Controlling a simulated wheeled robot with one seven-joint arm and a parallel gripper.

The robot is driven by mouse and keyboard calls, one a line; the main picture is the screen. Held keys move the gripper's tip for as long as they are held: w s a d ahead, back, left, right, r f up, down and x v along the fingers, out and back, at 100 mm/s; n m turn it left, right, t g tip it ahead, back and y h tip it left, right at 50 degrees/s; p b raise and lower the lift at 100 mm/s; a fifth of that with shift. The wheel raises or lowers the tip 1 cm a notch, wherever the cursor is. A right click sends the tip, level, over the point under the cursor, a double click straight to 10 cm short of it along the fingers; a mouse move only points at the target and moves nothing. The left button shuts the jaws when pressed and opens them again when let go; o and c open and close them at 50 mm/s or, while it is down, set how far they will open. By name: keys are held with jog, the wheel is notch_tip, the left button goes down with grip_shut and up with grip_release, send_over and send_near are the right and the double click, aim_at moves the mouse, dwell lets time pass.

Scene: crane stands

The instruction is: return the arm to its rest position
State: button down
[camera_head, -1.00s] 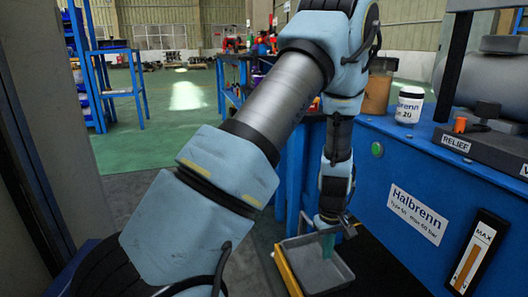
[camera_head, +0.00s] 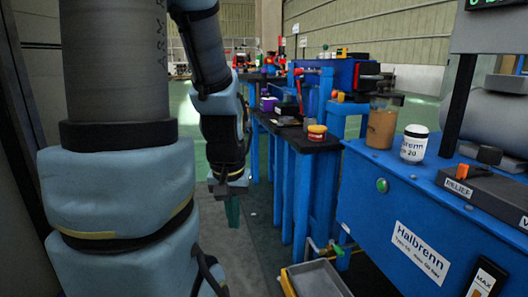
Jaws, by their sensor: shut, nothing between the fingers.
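My arm fills the left of the head view, folded up and bent down at the elbow. My gripper (camera_head: 232,212) hangs from it, pointing down beside the dark workbench, with its teal fingers together. Nothing shows between the fingers. It is apart from the bench and from the grey tray below to the right. Part of the arm's upper end runs out of the picture.
A grey tray (camera_head: 325,289) with a yellow side lies low at the bottom. The blue machine (camera_head: 375,217) stands at right, carrying a white jar (camera_head: 414,145) and a brown container (camera_head: 383,123). Behind is a dark-topped bench (camera_head: 318,143). Floor left of it looks clear.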

notch_tip(320, 180, up, 35)
jog(key=p, duration=3.3)
jog(key=shift+f, duration=0.15)
